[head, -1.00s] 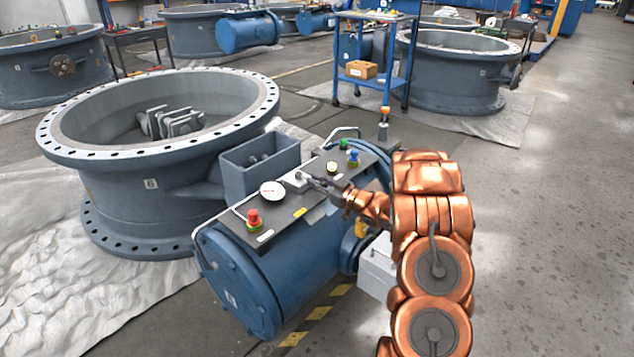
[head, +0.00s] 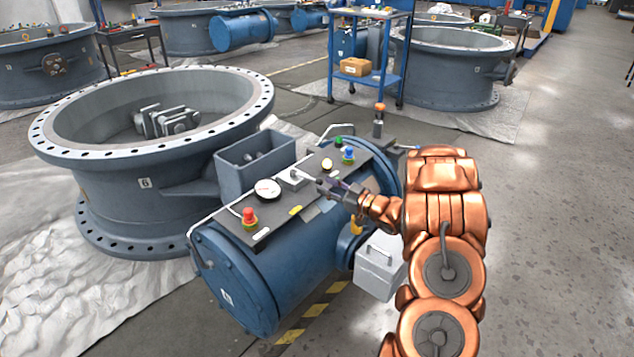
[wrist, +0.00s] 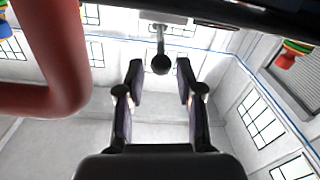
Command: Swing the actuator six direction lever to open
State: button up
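The blue cylindrical actuator (head: 262,283) lies beside the big grey valve body marked 6 (head: 110,205). Its dark top panel carries a small light block with the direction lever (head: 296,175). My gripper (head: 321,183) is at the right side of this block, reaching in from the right. In the wrist view the lever's thin stem and dark ball knob (wrist: 161,64) hang between the two fingertips of my gripper (wrist: 160,72). The fingers are apart, with a gap on each side of the knob. The lever's exact angle is hard to tell in the head view.
A curved red pipe-like shape (wrist: 50,55) fills the wrist view's left. Open floor (head: 560,220) lies to the right.

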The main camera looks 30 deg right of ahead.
jog(key=shift+v, duration=2.8)
jog(key=shift+c, duration=0.4)
